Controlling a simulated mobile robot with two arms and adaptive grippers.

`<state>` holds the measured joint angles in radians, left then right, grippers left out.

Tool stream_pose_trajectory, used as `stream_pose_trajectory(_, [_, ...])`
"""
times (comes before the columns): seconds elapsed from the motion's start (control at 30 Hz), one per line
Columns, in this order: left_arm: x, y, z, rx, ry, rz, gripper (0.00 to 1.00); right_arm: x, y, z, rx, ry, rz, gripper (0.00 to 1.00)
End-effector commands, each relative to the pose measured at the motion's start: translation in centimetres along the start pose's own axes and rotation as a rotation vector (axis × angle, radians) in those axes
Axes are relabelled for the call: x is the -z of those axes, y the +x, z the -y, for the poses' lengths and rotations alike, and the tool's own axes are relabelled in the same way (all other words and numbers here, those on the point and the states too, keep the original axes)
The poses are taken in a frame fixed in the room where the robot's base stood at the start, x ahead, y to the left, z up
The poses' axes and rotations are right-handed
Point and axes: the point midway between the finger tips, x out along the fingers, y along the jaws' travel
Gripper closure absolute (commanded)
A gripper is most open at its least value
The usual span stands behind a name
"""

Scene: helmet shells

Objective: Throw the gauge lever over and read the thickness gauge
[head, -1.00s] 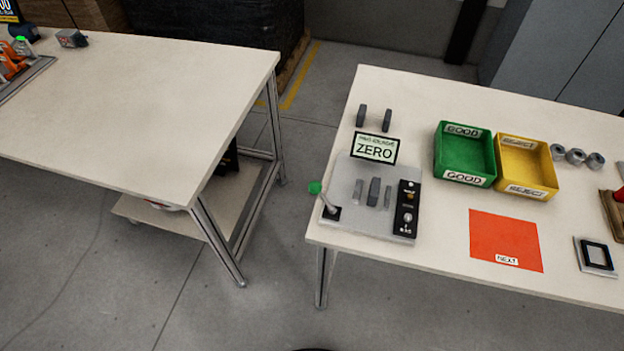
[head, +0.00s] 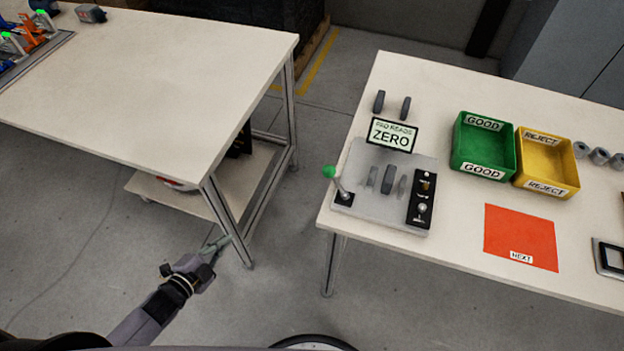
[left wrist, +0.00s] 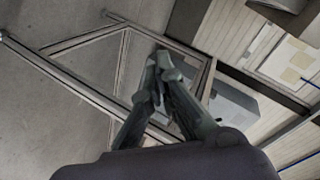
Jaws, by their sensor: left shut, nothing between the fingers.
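The thickness gauge (head: 405,170) is a grey plate on the right table with upright dark discs and a black switch panel (head: 422,200). Its gauge lever (head: 338,184) has a green knob and leans up and left at the plate's left end. A sign (head: 391,136) behind it reads ZERO. My left gripper (head: 222,243) is shut and empty, low in front of the left table's leg, well left of the lever and apart from it. In the left wrist view its fingers (left wrist: 160,62) meet at the tips. My right gripper is not in view.
Green GOOD bin (head: 482,171), yellow REJECT bin (head: 548,186) and an orange NEXT mat (head: 521,238) are on the right table. Two dark pieces (head: 392,103) stand behind the sign. The left table (head: 170,75) is apart, with open floor between.

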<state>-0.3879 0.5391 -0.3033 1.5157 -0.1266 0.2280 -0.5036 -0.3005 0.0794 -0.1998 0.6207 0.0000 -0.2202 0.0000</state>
Motion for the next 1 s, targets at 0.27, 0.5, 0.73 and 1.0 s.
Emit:
stream_pose_trajectory(0.27, [15.9,-3.9,8.8,0.181,0.392,-0.455,1.0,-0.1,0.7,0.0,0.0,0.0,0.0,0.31])
stream_pose_trajectory(0.5, [21.7,-6.9,10.7,0.257,0.507,-0.615,1.0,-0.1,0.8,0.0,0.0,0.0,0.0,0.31])
stream_pose_trajectory(0.73, [22.1,-7.2,10.8,0.264,0.514,-0.626,1.0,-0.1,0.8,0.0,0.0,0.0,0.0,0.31])
stream_pose_trajectory(1.0, [22.5,-6.5,11.0,0.265,0.513,-0.623,1.0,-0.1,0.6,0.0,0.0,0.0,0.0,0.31])
